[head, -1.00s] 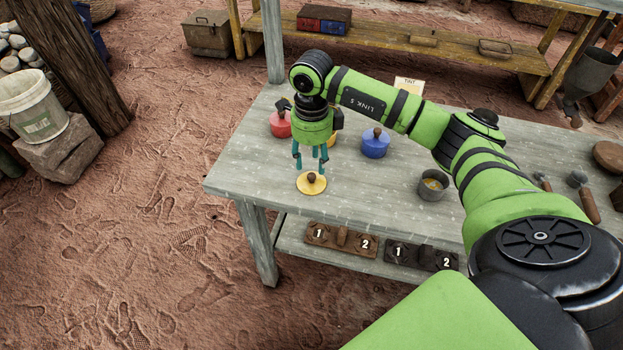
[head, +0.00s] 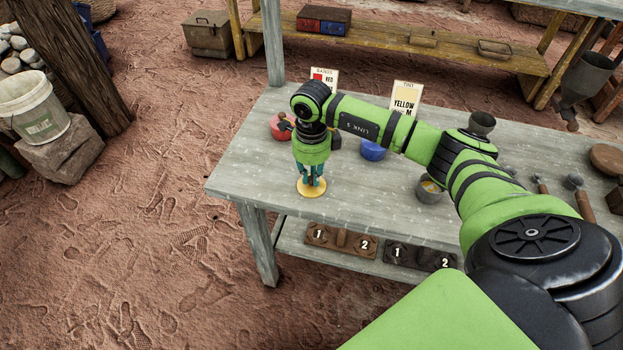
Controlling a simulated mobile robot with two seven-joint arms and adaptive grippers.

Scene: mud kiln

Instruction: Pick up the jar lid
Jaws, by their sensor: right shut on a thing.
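The yellow jar lid (head: 311,193), a flat disc with a brown knob, lies near the left front of the grey wooden table (head: 250,165). My right gripper (head: 311,183) points straight down over it and is shut on its knob, with the fingers hiding most of the knob. The lid still appears to rest on the table top. A red lidded jar (head: 281,127) stands behind my gripper, partly hidden. A blue jar (head: 373,151) stands to the right, partly behind my arm. My left gripper does not show.
A "YELLOW" card (head: 405,97) and a red card (head: 324,78) stand at the back. A grey cup (head: 430,189) sits to the right of the lid, beside my forearm. Brushes (head: 583,203) lie further right. Numbered blocks (head: 340,240) are on the lower shelf.

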